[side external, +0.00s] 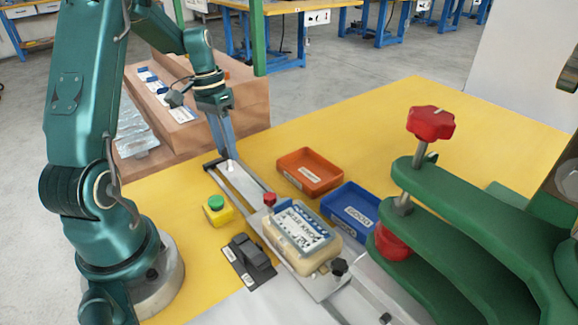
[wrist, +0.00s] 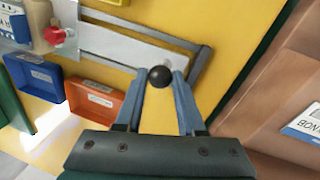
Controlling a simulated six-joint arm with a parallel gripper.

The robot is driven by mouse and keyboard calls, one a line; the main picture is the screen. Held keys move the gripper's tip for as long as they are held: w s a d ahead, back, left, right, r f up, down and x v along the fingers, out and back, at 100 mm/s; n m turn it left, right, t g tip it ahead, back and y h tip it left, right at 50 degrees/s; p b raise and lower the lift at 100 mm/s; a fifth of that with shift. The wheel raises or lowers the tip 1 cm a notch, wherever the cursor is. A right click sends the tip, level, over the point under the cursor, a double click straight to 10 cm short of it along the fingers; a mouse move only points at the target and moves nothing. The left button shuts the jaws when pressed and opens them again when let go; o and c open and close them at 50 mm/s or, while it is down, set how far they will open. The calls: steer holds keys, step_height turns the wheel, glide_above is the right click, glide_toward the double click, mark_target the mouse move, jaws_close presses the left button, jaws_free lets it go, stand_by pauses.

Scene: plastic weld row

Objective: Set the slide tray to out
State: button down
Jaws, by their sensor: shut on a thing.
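The slide tray is a grey metal plate (side external: 247,190) in a rail frame on the yellow table. It also shows in the wrist view (wrist: 120,44). A beige block with a printed label (side external: 303,232) sits at the end of the rails nearer the green machine. My gripper (side external: 229,158) is at the far end of the rails, pointing down. In the wrist view my gripper (wrist: 160,80) is shut on a round black knob (wrist: 160,75) at the plate's end. The knob is hidden by the fingers in the side view.
An orange bin (side external: 310,172) and a blue bin (side external: 351,209) stand right of the rails. A yellow box with a green button (side external: 217,210) and a black block (side external: 250,260) stand left. The green machine (side external: 470,220) with red knobs fills the right. A brown crate (side external: 184,128) stands behind.

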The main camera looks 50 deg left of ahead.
steer(key=shift+a, duration=0.6)
steer(key=c, duration=0.5)
jaws_free()
steer(key=r, duration=0.5)
steer(key=shift+a, duration=0.4)
